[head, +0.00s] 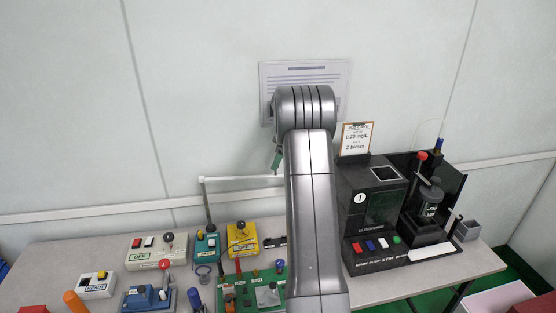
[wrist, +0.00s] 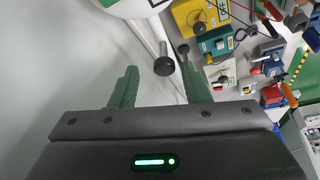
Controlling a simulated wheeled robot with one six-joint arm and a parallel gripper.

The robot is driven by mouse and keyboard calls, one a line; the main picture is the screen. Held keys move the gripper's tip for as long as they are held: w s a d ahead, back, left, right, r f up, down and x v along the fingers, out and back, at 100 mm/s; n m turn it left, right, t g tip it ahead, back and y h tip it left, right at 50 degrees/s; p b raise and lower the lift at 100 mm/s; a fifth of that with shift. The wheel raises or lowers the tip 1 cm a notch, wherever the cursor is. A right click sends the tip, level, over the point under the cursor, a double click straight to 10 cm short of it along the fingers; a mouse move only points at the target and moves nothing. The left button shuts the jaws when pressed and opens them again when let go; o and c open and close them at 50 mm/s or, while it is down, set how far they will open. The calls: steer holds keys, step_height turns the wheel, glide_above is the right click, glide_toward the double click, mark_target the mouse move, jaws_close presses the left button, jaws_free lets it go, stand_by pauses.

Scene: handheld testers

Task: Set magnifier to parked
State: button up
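The magnifier seems to be the stand with a dark post (head: 208,207) and a pale horizontal arm (head: 240,179) at the back of the bench. The arm's right end is hidden behind my own arm. In the wrist view a pale rod (wrist: 160,38) ends in a black knob (wrist: 164,67), and a white rounded part (wrist: 135,8) is cut off at the top. My gripper (wrist: 159,72) has its green fingers apart, with the knob appearing between or just beyond the tips; no contact is clear.
A black analyser (head: 370,215) and a red-knobbed press (head: 430,205) stand at the right. A wall sheet (head: 335,77) hangs behind.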

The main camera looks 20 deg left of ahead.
steer(key=b+v, duration=0.1)
steer(key=v, duration=1.2)
steer(key=shift+r+b, duration=0.3)
steer(key=shift+r, duration=0.05)
steer(key=shift+d, duration=0.1)
steer(key=p+x, duration=0.1)
steer(key=x, duration=1.2)
steer(key=shift+f+p, duration=0.3)
steer(key=shift+s+f, duration=0.1)
steer(key=shift+f, duration=0.05)
steer(key=shift+s+d, duration=0.1)
steer(key=shift+s, duration=0.15)
steer(key=shift+w, duration=0.1)
